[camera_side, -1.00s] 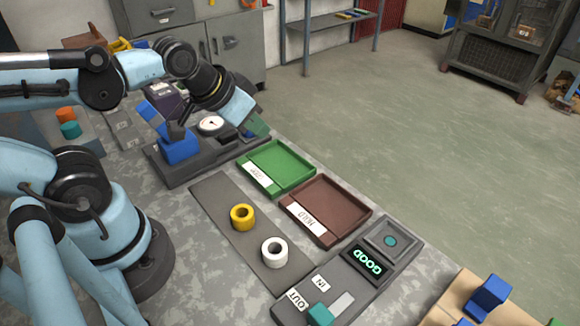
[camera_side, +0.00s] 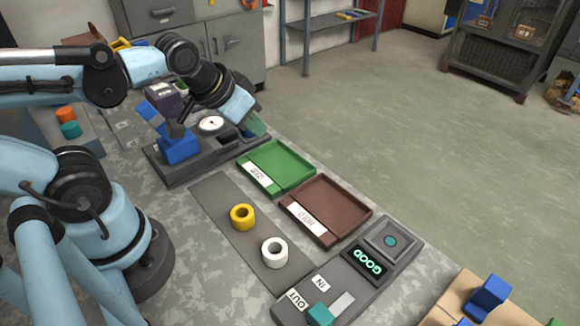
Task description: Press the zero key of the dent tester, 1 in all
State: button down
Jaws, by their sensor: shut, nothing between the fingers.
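The dent tester (camera_side: 190,172) is a dark grey base at the back left of the bench. It carries a blue block (camera_side: 178,147) with a dark upright part above it, and a round white dial (camera_side: 211,124). My gripper (camera_side: 238,108) hangs over the right end of the tester, to the right of the dial. It is shut and empty, and its fingertips are hard to make out. A small green part (camera_side: 256,125) shows just beyond it. I cannot make out the zero key, nor whether my gripper touches anything.
A green tray (camera_side: 276,192) and a brown tray (camera_side: 326,238) stand right of the tester. A yellow ring (camera_side: 242,217) and a white ring (camera_side: 275,251) sit on a grey strip (camera_side: 215,200). A panel (camera_side: 340,285) reads GOOD at the front.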

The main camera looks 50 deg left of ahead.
jog(key=s+a+n+g+y, duration=0.3)
jog(key=a+n+g, duration=0.3)
jog(key=a, duration=0.6)
jog(key=s+a+f+n+g+y, duration=0.1)
jog(key=s+a+n+g+y, duration=0.3)
jog(key=a+n, duration=0.5)
jog(key=s+a+g, duration=0.1)
jog(key=a+g, duration=0.1)
jog(key=a, duration=0.1)
jog(key=shift+s+a+n, duration=0.15)
jog(key=shift+a+n, duration=0.05)
jog(key=shift+n, duration=0.2)
jog(key=shift+f, duration=0.15)
jog(key=shift+f, duration=4.3)
jog(key=shift+f, duration=0.1)
jog(key=shift+f, duration=0.35)
